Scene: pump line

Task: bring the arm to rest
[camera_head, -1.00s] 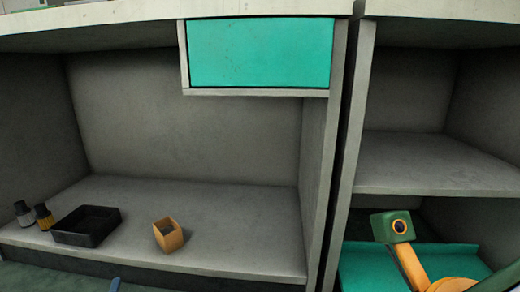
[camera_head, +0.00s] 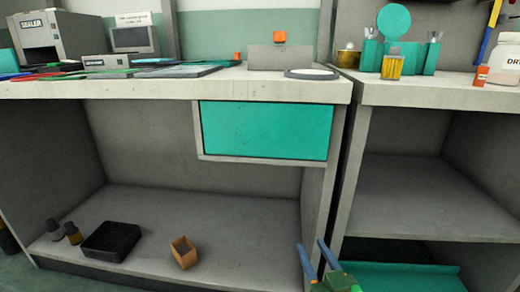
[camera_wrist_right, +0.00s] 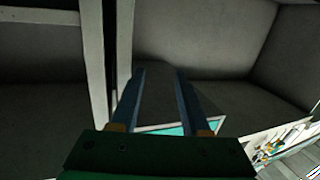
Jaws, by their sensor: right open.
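My right gripper (camera_head: 318,254) shows at the bottom of the head view, in front of the gap between the two workbenches. Its two blue fingers are apart and nothing is between them. In the right wrist view the same open gripper (camera_wrist_right: 160,74) points toward the bench's grey shelf space, with its green body at the bottom. My left gripper is not in either view.
A black tray (camera_head: 112,241), a small orange box (camera_head: 184,252) and dark bottles (camera_head: 73,233) stand on the lower left shelf. A teal drawer (camera_head: 266,130) hangs under the left benchtop (camera_head: 120,89). A teal fixture (camera_head: 394,24) stands on the right benchtop (camera_head: 430,94).

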